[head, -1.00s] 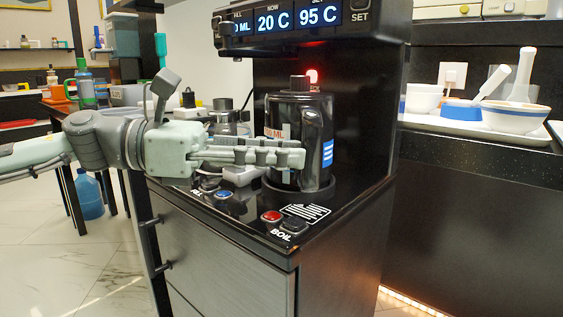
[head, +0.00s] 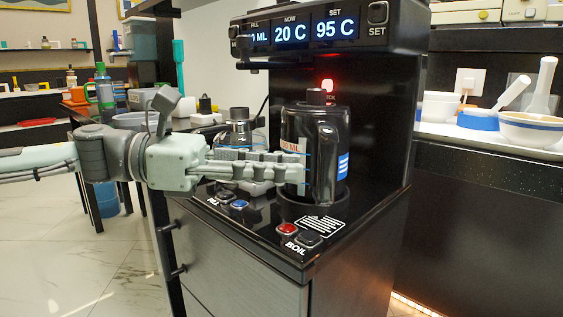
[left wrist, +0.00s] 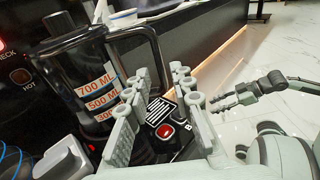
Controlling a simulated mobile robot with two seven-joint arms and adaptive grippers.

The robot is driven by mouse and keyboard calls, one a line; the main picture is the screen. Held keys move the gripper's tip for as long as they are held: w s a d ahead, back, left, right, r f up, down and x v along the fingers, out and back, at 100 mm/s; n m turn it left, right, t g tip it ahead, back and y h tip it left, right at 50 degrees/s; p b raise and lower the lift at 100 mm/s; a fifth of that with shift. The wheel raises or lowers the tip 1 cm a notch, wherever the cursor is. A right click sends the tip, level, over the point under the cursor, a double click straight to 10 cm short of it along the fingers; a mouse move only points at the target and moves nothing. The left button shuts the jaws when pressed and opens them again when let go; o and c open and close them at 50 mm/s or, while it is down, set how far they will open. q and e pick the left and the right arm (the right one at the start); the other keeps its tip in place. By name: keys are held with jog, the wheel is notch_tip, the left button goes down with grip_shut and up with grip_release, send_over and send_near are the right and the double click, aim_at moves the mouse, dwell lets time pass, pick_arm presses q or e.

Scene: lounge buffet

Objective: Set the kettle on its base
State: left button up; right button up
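The dark glass kettle (head: 328,140) stands upright at the round base (head: 340,196) on the black station. Whether its bottom rests fully on the base is hard to tell. Its ML marks and black handle show in the left wrist view, where the kettle (left wrist: 75,65) is at the left. My left gripper (head: 308,172) is in front of the kettle and hides part of its lower left side. In the left wrist view the left gripper's fingers (left wrist: 160,105) are apart, close to the handle. My right gripper (left wrist: 222,101) shows small at the right there; its opening is unclear.
The display panel (head: 305,31) overhangs the kettle. The red boil button (head: 287,229) and blue fill button (head: 239,205) are at the front edge. A glass vessel (head: 239,130) stands left of the kettle. A tray (head: 490,139) with bowls is on the right counter.

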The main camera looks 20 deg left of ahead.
pick_arm(q)
jog(key=shift+o, duration=0.5)
jog(key=o, duration=0.5)
jog(key=shift+c, duration=0.2)
jog(key=shift+f, duration=0.1)
jog(key=s+a+r+b, duration=0.2)
jog(key=a+r+b, duration=0.1)
jog(key=a+r, duration=0.1)
jog(key=shift+a+r, duration=0.25)
jog(key=shift+r, duration=0.1)
jog(key=shift+s, duration=0.1)
